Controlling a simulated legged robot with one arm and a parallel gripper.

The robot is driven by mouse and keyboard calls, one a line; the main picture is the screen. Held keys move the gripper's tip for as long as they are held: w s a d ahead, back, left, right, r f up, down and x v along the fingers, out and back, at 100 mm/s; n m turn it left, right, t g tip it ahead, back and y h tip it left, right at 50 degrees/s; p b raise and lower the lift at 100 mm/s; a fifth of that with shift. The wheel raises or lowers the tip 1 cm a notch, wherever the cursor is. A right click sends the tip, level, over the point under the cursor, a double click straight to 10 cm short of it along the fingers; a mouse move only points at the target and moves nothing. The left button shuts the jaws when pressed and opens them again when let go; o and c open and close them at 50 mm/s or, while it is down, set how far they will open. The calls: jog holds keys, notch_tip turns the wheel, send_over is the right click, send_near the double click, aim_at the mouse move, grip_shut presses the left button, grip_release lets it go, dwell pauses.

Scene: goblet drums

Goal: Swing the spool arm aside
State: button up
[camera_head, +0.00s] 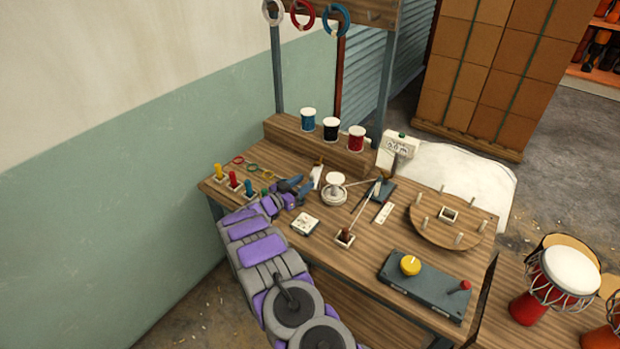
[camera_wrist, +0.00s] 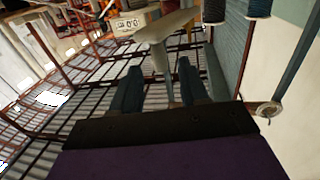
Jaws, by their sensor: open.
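In the head view, a white spool (camera_head: 336,181) stands on a round pale base on the workbench. A thin rod (camera_head: 361,208) slants from a small brown-topped block (camera_head: 345,237) towards the dark stand at its upper right; I cannot tell surely which piece is the spool arm. My gripper (camera_head: 301,186) is open, low over the bench, left of the white spool. In the wrist view, my two dark fingers (camera_wrist: 160,87) are apart. A pale T-shaped piece (camera_wrist: 163,32) shows beyond and between them; contact cannot be told.
Blue, black and red thread spools (camera_head: 330,128) stand on the raised shelf behind. A display box (camera_head: 397,150), a round pegged board (camera_head: 446,220) and a control box with a yellow knob (camera_head: 410,265) lie to the right. Coloured pegs (camera_head: 233,180) stand at the left.

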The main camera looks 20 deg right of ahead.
jog(key=p+v, duration=0.1)
jog(key=v, duration=1.1)
jog(key=shift+a+f, duration=0.15)
